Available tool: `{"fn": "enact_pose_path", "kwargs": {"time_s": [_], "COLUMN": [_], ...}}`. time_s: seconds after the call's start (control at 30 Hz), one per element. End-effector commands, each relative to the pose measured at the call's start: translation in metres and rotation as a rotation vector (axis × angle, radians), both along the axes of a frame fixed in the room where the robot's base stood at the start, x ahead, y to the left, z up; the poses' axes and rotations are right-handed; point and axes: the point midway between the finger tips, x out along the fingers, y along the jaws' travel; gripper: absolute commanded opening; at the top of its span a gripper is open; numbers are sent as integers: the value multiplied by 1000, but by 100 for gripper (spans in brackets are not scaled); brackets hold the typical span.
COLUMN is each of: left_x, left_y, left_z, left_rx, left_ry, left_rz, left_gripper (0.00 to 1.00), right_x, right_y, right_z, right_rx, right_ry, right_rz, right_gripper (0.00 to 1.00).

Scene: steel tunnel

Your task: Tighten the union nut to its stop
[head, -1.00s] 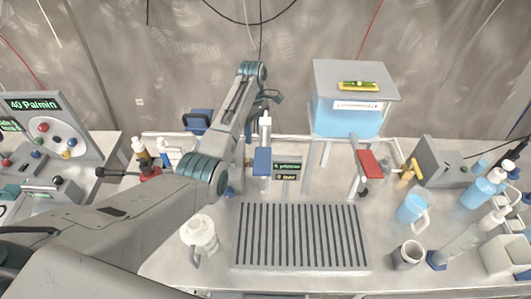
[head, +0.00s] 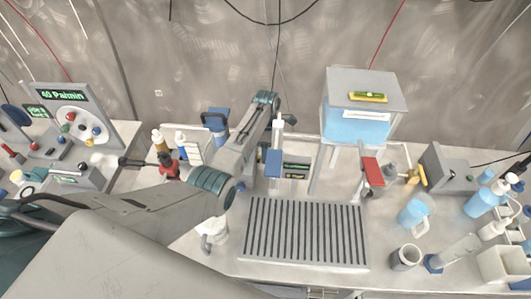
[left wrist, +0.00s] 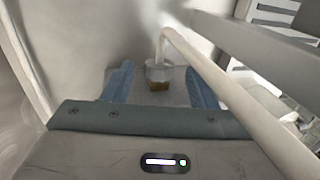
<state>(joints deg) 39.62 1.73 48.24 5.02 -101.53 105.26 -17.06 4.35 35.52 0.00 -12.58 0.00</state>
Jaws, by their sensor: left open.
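In the left wrist view, a pale grey round collar (left wrist: 160,70), which looks like the union nut, sits at the end of a white bent pipe (left wrist: 185,50). My right gripper is not in view.
A blue-filled tank (head: 355,125) stands at the back, with a red lever (head: 373,171) below it. A ribbed grey drain tray (head: 305,234) fills the front middle. Jugs and bottles stand at the right (head: 412,214). A control panel (head: 72,122) is at the left.

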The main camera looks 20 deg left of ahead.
Motion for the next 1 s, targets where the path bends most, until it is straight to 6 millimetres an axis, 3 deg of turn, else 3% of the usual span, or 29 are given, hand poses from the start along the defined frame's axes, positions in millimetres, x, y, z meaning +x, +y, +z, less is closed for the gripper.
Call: {"fn": "enact_pose_path", "kwargs": {"time_s": [0.2, 0.5, 0.73, 1.0], "left_x": [-5, -5, -5, -3], "left_y": [-2, -2, -2, -1], "left_z": [-19, -22, -22, -25], "left_rx": [-1, 0, 0, -11], "left_ry": [1, 0, 0, 44], "left_rz": [-1, -1, -1, -1], "left_gripper": [52, 52, 9, 8], "right_x": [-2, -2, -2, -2], "right_y": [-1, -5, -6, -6], "right_z": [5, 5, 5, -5], "right_rx": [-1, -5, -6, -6], "right_ry": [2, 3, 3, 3], "right_rz": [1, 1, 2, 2], "right_gripper": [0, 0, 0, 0]}}
